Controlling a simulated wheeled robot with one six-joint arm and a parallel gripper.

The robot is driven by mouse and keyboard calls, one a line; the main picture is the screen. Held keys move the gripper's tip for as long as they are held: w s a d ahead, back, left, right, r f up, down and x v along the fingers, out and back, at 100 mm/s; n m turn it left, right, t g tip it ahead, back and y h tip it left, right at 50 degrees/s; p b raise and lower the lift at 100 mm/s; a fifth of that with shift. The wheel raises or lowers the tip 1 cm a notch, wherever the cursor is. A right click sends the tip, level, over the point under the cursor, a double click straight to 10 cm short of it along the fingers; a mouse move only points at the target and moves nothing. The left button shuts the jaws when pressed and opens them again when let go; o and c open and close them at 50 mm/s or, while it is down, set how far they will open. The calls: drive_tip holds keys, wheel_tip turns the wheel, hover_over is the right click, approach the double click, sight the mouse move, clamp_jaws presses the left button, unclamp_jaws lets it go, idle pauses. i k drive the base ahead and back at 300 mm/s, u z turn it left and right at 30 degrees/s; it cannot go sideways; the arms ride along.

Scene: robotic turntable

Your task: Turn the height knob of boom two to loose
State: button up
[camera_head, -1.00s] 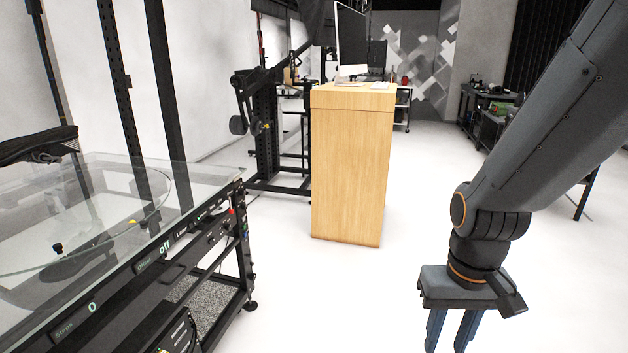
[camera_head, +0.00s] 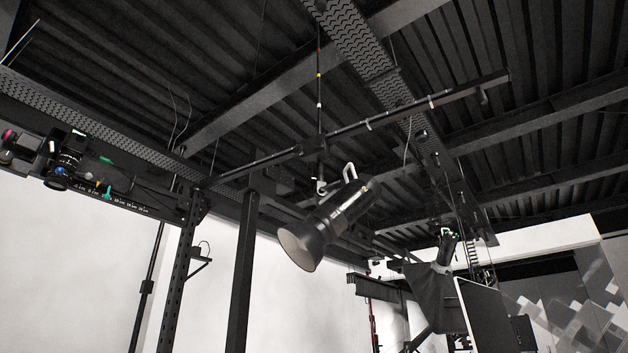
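The view is tilted up to the ceiling, and my gripper is out of the picture. A long dark boom bar (camera_head: 405,113) runs across under the roof. A black studio lamp (camera_head: 321,226) with a wide round mouth hangs near it, tilted down to the left. At the left, a dark rail with a scale (camera_head: 130,204) carries a camera-like device (camera_head: 64,165). I cannot tell which of these is boom two, and I cannot make out its height knob.
Dark uprights (camera_head: 243,270) stand left of the lamp before a white wall. Perforated beams (camera_head: 365,52) cross the ceiling. A dark monitor (camera_head: 488,317) shows at the lower right. The floor is out of view.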

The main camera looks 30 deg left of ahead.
sight(297, 150)
drive_tip(key=i, duration=2.6)
drive_tip(key=u, duration=3.65)
drive_tip(key=i, duration=1)
